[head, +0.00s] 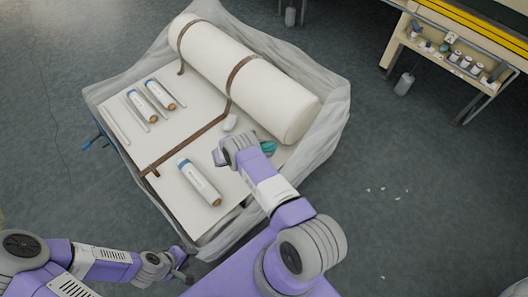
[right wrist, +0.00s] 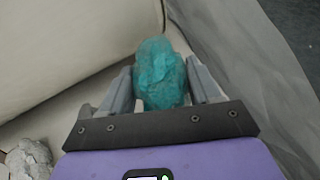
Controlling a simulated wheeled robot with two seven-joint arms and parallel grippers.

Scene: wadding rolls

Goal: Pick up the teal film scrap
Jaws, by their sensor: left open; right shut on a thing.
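The teal film scrap (right wrist: 160,75) is a crumpled translucent lump between the fingers of my right gripper (right wrist: 165,88) in the right wrist view. The fingers are shut on its two sides. In the head view a bit of the teal film scrap (head: 268,147) shows just beyond my right gripper (head: 258,146), near the lower end of the big white roll. The gripper and wrist hide the rest of it. I cannot tell whether it touches the board below. My left gripper (head: 181,275) is open and empty at the lower left, off the board's near corner.
A large white roll (head: 245,75) with brown straps lies across the pale board (head: 165,140), wrapped around by grey plastic sheeting (head: 325,120). Several labelled tubes, one a nearer tube (head: 199,182), lie on the board. A whitish lump (right wrist: 30,158) sits beside my right gripper. A workbench (head: 460,55) stands at the upper right.

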